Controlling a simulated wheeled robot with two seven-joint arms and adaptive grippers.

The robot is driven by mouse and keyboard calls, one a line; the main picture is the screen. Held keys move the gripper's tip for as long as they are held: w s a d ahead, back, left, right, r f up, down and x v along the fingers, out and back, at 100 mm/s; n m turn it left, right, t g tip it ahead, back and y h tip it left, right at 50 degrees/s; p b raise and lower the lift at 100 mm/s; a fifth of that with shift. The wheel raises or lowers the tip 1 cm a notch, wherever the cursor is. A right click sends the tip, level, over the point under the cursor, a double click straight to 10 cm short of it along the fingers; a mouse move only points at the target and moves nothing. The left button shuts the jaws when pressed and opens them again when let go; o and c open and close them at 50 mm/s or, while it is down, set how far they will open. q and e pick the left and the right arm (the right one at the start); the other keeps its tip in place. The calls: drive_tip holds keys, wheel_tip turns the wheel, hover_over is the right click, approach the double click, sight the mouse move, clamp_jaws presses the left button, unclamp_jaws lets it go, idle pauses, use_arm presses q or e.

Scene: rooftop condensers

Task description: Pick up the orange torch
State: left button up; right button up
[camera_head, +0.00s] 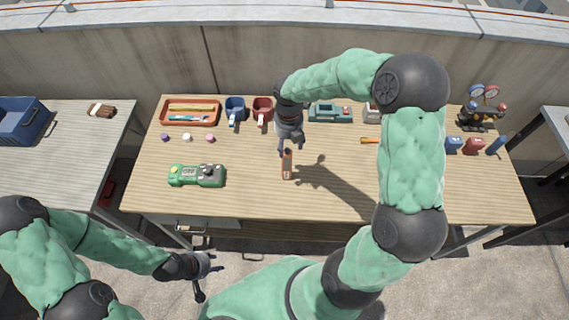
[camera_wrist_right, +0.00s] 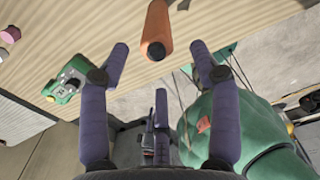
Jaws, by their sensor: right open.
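The orange torch (camera_head: 287,165) lies on the wooden workbench, pointing towards its front edge. It also shows as an orange cylinder with a dark round end at the top of the right wrist view (camera_wrist_right: 157,25). My right gripper (camera_head: 290,147) is over the bench at the torch's far end. In the right wrist view its two fingers (camera_wrist_right: 159,55) are spread wide, one on each side of the torch in the picture, with nothing between them held. My left gripper (camera_head: 203,277) is low in front of the bench, away from the torch; its jaw opening is unclear.
A green device (camera_head: 197,175) lies left of the torch. A gauge set (camera_head: 483,115) is at right. The bench's front middle is clear.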

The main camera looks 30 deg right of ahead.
sight(288, 151)
wheel_tip(288, 151, down, 4)
drive_tip(key=shift+w+f+b, duration=0.1)
drive_tip(key=shift+f+b, duration=0.05)
drive_tip(key=shift+b, duration=0.3)
wheel_tip(288, 151, down, 5)
drive_tip(key=shift+w+b, duration=0.15)
drive_tip(key=shift+b, duration=0.65)
clamp_jaws()
